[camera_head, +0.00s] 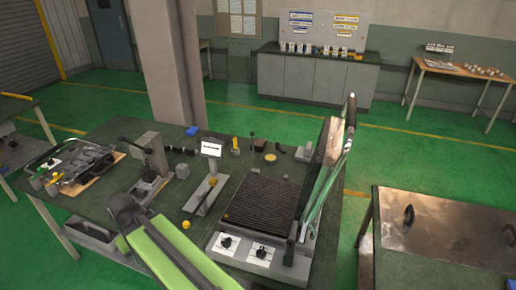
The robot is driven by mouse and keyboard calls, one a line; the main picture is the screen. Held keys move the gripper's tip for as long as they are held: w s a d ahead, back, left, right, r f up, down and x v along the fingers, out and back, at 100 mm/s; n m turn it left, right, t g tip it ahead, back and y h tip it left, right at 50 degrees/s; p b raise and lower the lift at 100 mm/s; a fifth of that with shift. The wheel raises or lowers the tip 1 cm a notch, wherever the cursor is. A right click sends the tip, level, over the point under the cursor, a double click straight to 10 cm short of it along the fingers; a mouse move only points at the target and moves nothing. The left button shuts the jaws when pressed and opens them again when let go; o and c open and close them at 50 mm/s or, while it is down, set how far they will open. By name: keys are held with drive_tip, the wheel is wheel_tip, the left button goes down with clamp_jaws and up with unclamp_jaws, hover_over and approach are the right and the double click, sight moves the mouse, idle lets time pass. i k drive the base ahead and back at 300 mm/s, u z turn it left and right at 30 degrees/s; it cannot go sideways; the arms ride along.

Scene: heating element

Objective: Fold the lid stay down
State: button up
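A contact grill (256,246) with a dark ribbed lower plate (265,200) and two knobs on its front stands on the green table. Its lid (327,142) is raised at the right side, standing steeply. A dark handle (351,110) is at the lid's upper edge. Slanting metal bars (322,192) run along the lid's right side down to the base; the lid stay seems to be among them, but I cannot single it out. My green arm link (170,250) and its dark joint (128,214) show at the lower left, left of the grill. My gripper's fingers do not show.
A lever device with a yellow ball (186,225) stands left of the grill. A vice-like machine (150,158) and another metal assembly (88,162) are farther left. A metal-topped table (450,235) stands at right, across a gap of green floor. A pillar (168,65) rises behind.

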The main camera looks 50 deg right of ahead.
sight(253, 133)
drive_tip(key=u, duration=0.05)
drive_tip(key=i, duration=1.35)
